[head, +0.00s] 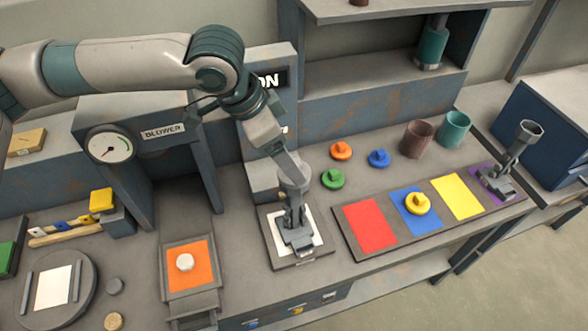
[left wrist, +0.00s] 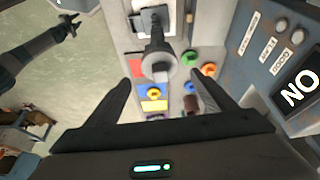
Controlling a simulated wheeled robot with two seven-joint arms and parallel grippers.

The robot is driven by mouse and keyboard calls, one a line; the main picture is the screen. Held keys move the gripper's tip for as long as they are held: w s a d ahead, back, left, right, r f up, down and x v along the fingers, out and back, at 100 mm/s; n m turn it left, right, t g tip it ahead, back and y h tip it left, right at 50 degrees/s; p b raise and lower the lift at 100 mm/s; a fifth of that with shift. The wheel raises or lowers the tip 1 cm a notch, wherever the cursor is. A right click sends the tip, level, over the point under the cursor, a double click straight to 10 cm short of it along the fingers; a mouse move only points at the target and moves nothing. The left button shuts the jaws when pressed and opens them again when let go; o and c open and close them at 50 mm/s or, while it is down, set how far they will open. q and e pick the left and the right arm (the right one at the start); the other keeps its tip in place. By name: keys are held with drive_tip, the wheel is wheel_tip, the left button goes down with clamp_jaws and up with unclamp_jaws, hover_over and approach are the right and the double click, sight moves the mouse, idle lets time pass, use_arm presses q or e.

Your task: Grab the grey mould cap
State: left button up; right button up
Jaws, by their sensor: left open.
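The grey mould cap (head: 295,183) appears as the rounded grey top of the grey mould (head: 296,234), which stands upright on a white square. My left gripper (head: 288,161) comes down from above and partly hides the cap in the head view. Its two fingers are spread wide in the left wrist view (left wrist: 161,79), with the cap between and beyond the tips. They hold nothing. I cannot tell the exact gap.
A blower (head: 163,131) with a gauge stands left of the mould. Green (head: 332,179), orange (head: 341,151) and blue (head: 379,158) knobbed caps lie right of it. A yellow cap (head: 417,204) sits on a colour strip, and another mould (head: 511,157) stands on purple.

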use_arm(q)
drive_tip(key=shift+d+f+p, duration=0.25)
drive_tip(key=shift+p, duration=0.05)
drive_tip(key=p+x, duration=0.1)
drive_tip(key=x, duration=0.2)
drive_tip(key=shift+w, duration=0.15)
drive_tip(key=shift+d+f, duration=0.15)
drive_tip(key=shift+f, duration=0.25)
drive_tip(key=c, duration=1.2)
